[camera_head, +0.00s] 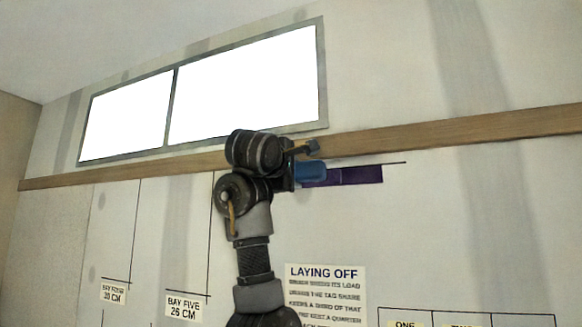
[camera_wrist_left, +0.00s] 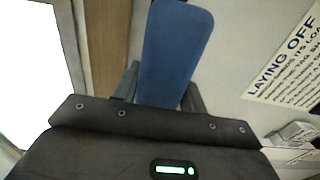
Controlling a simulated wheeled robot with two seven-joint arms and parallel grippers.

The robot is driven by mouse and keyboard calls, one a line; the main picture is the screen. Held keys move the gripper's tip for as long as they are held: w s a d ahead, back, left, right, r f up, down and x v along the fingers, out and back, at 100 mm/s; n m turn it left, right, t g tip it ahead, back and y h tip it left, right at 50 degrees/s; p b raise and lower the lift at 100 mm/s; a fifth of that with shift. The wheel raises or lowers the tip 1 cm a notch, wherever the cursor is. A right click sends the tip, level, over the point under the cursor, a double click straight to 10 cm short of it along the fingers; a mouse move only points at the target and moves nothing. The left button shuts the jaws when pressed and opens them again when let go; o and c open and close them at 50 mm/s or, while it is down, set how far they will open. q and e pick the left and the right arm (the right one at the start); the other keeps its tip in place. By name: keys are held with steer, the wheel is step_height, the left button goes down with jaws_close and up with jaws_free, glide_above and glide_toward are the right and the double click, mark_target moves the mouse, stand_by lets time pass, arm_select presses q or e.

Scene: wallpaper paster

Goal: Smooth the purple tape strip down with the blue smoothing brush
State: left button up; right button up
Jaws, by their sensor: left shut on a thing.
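The purple tape strip (camera_head: 349,176) lies along the wall just under the wooden rail, below a thin black line. The blue smoothing brush (camera_head: 310,171) is at the strip's left end and overlaps it in the head view; I cannot tell whether it touches. My left gripper (camera_head: 297,168) is shut on the brush and holds it up at the wall. In the left wrist view the blue brush (camera_wrist_left: 172,58) stands out between the dark fingers and hides what is behind it. The strip is not visible there. My right gripper is not in view.
The wooden rail (camera_head: 450,130) runs across the wall above the strip. A bright framed window (camera_head: 245,88) is above the rail. A "LAYING OFF" sign (camera_head: 326,296) and bay labels (camera_head: 184,307) are lower down. The wall right of the strip is clear.

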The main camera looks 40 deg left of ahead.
arm_select(q)
steer(key=shift+w+a+r, duration=0.2)
steer(key=shift+w+a, duration=0.1)
steer(key=shift+w, duration=0.15)
steer(key=shift+w+a+p, duration=0.2)
steer(key=shift+w+p, duration=0.05)
steer(key=shift+p, duration=0.2)
steer(key=shift+w+a, duration=0.1)
steer(key=shift+w, duration=0.25)
steer(key=shift+w+p, duration=0.4)
steer(key=shift+w, duration=0.2)
steer(key=shift+a+f, duration=0.1)
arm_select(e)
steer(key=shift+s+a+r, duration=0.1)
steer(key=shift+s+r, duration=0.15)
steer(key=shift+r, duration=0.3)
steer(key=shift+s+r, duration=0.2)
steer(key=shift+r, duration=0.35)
arm_select(q)
steer(key=shift+s, duration=0.1)
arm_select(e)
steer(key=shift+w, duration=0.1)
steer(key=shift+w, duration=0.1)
arm_select(q)
steer(key=shift+x, duration=1.3)
